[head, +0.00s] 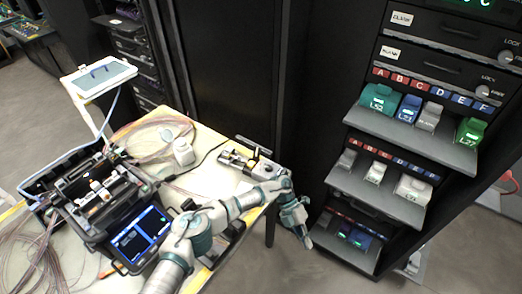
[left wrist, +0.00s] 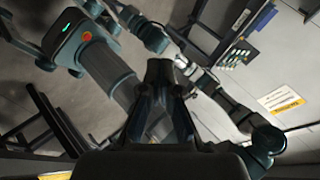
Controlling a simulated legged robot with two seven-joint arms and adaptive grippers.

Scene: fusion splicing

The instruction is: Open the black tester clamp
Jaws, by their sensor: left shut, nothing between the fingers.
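My left gripper (head: 306,240) hangs shut and empty past the right edge of the table, pointing down beside the rack. In the left wrist view its dark fingers (left wrist: 165,72) are together with nothing between them. A small silver and black device (head: 248,160) with a dark bar across its top lies near the table's far right edge. It may carry the black tester clamp, but I cannot make out the clamp or its state. My left forearm hides part of the table in front of the device. My right gripper cannot be made out in either view.
A black splicing machine (head: 108,196) with a lit blue screen stands on the left of the table (head: 206,182). Thin fibres and a black cable lie around it. A black rack (head: 410,152) with shelves of coloured modules stands at the right. Floor shows between the table and rack.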

